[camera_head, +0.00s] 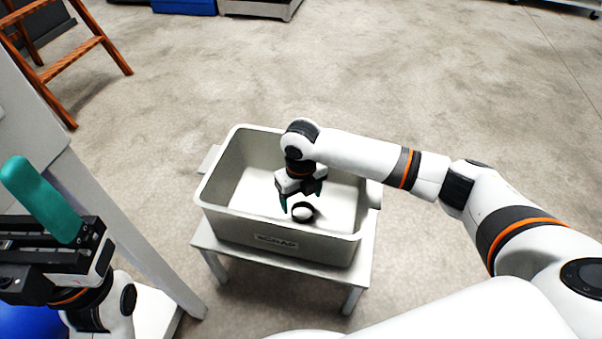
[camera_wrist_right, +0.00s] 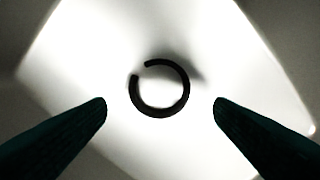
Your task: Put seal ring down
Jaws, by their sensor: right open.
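The seal ring (camera_head: 303,212) is a black ring inside the grey bin (camera_head: 290,237). In the right wrist view the seal ring (camera_wrist_right: 160,117) shows a gap at its upper left and lies between my two fingertips, touching neither. A faint shadow is beside it; whether it rests flat on the bin floor I cannot tell for sure. My right gripper (camera_head: 300,200) points down into the bin above the ring; its teal fingers are open and empty (camera_wrist_right: 160,104). My left gripper (camera_head: 50,205) is at the left edge, with one teal finger clearly showing; its opening is unclear.
The bin carries a label reading "SCRAP" and stands on a small light table (camera_head: 213,238). A wooden ladder (camera_head: 70,60) is at upper left. A blue crate (camera_head: 184,6) and a grey one (camera_head: 262,9) are at the back.

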